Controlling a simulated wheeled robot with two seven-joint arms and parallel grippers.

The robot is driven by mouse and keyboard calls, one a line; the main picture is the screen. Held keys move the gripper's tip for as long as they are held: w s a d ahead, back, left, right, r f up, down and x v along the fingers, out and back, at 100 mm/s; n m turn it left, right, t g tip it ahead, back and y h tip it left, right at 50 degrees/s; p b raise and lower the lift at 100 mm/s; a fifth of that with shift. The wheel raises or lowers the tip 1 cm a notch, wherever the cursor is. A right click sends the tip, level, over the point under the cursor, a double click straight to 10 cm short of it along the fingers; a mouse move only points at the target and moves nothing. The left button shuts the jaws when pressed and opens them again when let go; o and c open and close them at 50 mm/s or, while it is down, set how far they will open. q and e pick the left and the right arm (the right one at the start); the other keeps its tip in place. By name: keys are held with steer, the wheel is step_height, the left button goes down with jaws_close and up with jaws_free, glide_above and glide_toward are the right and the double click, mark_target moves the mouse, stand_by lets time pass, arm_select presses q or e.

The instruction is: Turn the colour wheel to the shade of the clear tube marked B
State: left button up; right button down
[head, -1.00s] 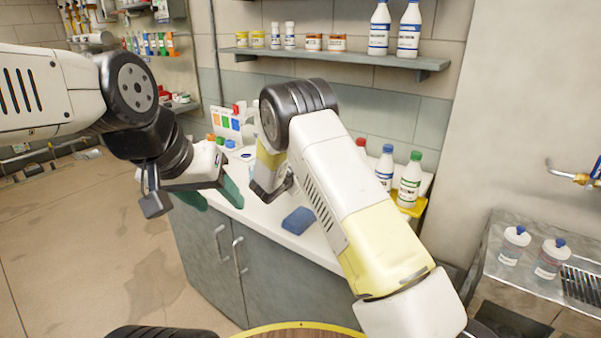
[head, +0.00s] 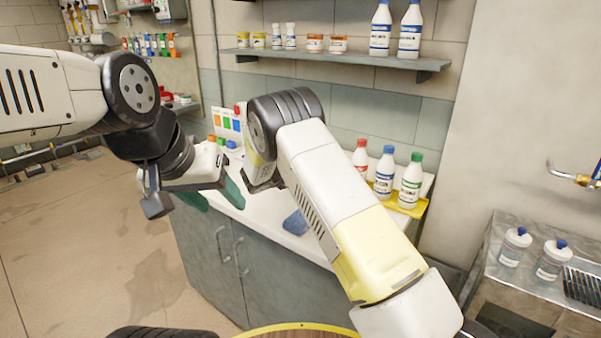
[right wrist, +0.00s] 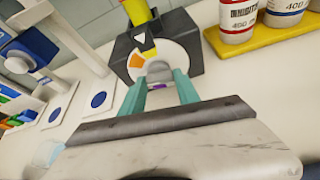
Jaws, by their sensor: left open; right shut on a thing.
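The colour wheel (right wrist: 148,62) is a pale disc with an orange and a purple segment on a dark block, with a white triangle mark above it, in the right wrist view. My right gripper (right wrist: 160,82) has its teal fingers shut on the wheel's grey knob (right wrist: 159,71). In the head view its fingers and the wheel are hidden behind my right arm. My left gripper (head: 212,194) is open and empty beside the counter's left end. I cannot make out a clear tube marked B.
On the white counter (head: 262,212) lie a blue sponge (head: 296,222) and, at right, several capped bottles in a yellow tray (head: 408,210). Cards with blue dots (right wrist: 102,102) lie left of the wheel. A shelf (head: 340,57) hangs above. A metal sink unit (head: 500,285) stands right.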

steer(key=c, duration=0.9)
jaws_free()
steer(key=v, duration=0.7)
steer(key=shift+s+a+r, duration=0.15)
steer(key=shift+s+a, duration=0.1)
steer(key=shift+s, duration=0.05)
